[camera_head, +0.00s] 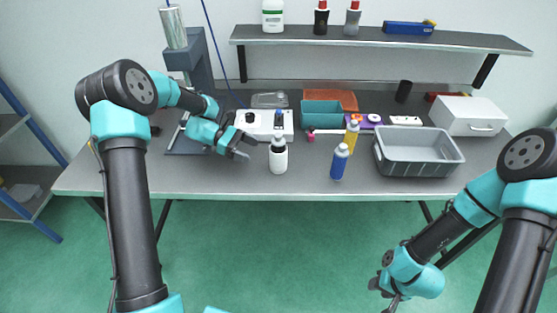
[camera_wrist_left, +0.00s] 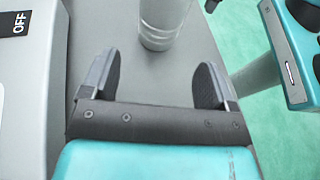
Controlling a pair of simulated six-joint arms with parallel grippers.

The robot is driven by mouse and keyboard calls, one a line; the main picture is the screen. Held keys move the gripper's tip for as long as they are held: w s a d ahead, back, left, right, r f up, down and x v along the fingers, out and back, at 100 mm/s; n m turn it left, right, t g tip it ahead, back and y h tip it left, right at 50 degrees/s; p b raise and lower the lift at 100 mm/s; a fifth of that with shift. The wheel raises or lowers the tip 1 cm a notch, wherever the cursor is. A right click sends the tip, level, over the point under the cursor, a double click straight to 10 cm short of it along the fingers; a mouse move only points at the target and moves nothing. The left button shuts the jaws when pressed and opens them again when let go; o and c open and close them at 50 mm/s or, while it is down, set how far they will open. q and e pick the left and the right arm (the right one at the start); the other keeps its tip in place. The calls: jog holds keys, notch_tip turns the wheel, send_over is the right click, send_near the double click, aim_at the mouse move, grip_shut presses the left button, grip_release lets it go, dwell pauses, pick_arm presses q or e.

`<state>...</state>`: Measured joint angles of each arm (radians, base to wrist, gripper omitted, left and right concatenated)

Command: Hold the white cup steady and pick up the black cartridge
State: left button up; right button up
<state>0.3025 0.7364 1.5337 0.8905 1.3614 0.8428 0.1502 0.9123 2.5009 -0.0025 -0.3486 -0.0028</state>
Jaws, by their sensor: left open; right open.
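A white cup-like container (camera_head: 278,158) with a dark top stands upright near the front of the table. My left gripper (camera_head: 246,147) is open and empty, low over the table just left of it. In the left wrist view the open fingers (camera_wrist_left: 158,85) have only bare table between them, and a pale cylinder (camera_wrist_left: 163,22), apparently the white container, stands beyond them. A black cylinder (camera_head: 403,91), which looks like the cartridge, stands upright at the back right of the table. My right gripper (camera_head: 386,291) is open and empty, low in front of the table.
A white device (camera_head: 265,123) stands beside my left gripper; its OFF label (camera_wrist_left: 14,24) shows in the wrist view. A blue bottle (camera_head: 339,162), yellow bottle (camera_head: 351,136), grey bin (camera_head: 420,170), teal bin (camera_head: 321,114) and white drawer box (camera_head: 468,115) stand to the right. The front left is clear.

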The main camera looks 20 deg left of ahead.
aim_at(275, 161)
pick_arm(q)
jog(key=shift+x, duration=4.9)
jog(key=c, duration=0.6)
jog(key=shift+c, duration=0.2)
pick_arm(e)
jog(key=o, duration=0.6)
